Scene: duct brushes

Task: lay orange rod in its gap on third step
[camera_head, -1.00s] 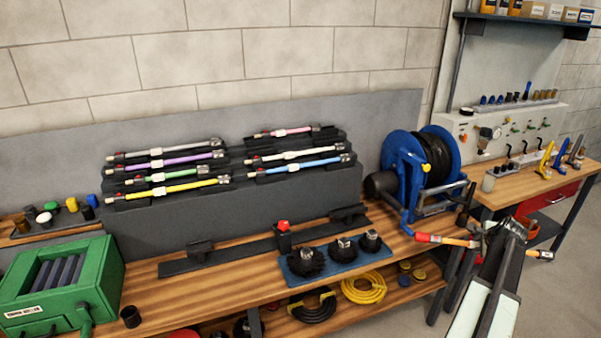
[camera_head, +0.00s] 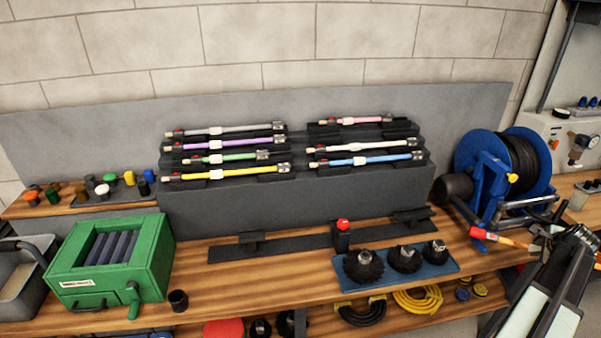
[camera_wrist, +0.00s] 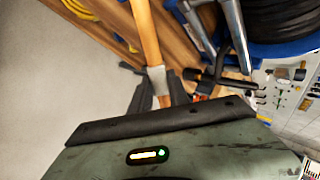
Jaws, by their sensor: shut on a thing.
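The orange rod (camera_head: 511,243), with a red end and a metal collar, is held in my gripper (camera_head: 547,243) at the right, off the bench's front right area. In the wrist view the orange rod (camera_wrist: 147,35) runs between the dark fingers of my gripper (camera_wrist: 160,98), which is shut on it. A stepped dark rack (camera_head: 300,205) stands at the back. Its right column holds a pink rod (camera_head: 350,121), a white rod (camera_head: 360,147) and a blue rod (camera_head: 362,160). An empty step shows between the pink and white rods.
The rack's left column holds grey, purple, green and yellow rods (camera_head: 225,174). A blue hose reel (camera_head: 483,165) stands between the rack and my gripper. Round brushes on a blue mat (camera_head: 440,269) and a low dark rail (camera_head: 290,240) lie before the rack.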

